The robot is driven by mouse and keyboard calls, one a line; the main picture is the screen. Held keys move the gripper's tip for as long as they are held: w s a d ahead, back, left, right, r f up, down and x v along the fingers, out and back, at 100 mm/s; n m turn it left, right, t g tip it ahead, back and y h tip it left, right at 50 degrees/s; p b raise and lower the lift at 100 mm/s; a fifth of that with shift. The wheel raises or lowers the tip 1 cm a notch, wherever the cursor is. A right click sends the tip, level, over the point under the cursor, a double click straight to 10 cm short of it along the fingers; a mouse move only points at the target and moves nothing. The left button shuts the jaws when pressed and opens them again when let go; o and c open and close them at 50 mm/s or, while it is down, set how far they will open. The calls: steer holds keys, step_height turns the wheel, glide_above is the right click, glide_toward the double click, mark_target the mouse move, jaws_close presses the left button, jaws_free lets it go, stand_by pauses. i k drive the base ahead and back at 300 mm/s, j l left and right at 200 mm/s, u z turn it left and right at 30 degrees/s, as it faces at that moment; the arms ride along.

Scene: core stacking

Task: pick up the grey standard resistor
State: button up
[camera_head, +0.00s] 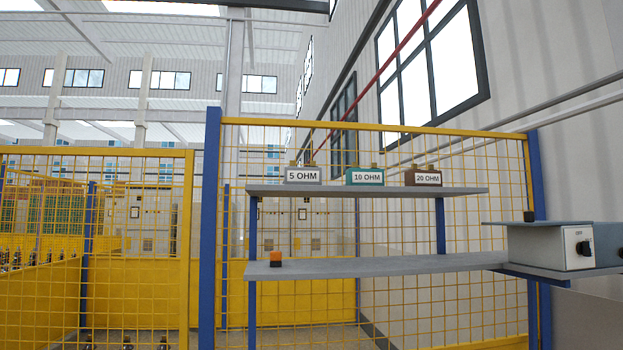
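The grey standard resistor (303,176) is a small box labelled "5 OHM", with terminals on top. It stands upright at the left of a row of three on the upper grey shelf (380,191). To its right is a teal box (365,177) labelled "10 OHM", then a brown box (423,178) labelled "20 OHM". The three stand apart, with gaps between them. My gripper is not in view.
A lower grey shelf (370,266) holds a small orange-and-black object (276,257) near its left end. A grey-white device (550,247) with a black knob is at the right. A yellow mesh fence (480,300) with blue posts stands around the shelves.

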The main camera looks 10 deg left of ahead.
mark_target(293, 174)
steer(key=i+j+z, duration=0.35)
steer(key=j, duration=0.4)
steer(key=i+j+z, duration=0.15)
steer(key=j, duration=0.25)
steer(key=i, duration=0.1)
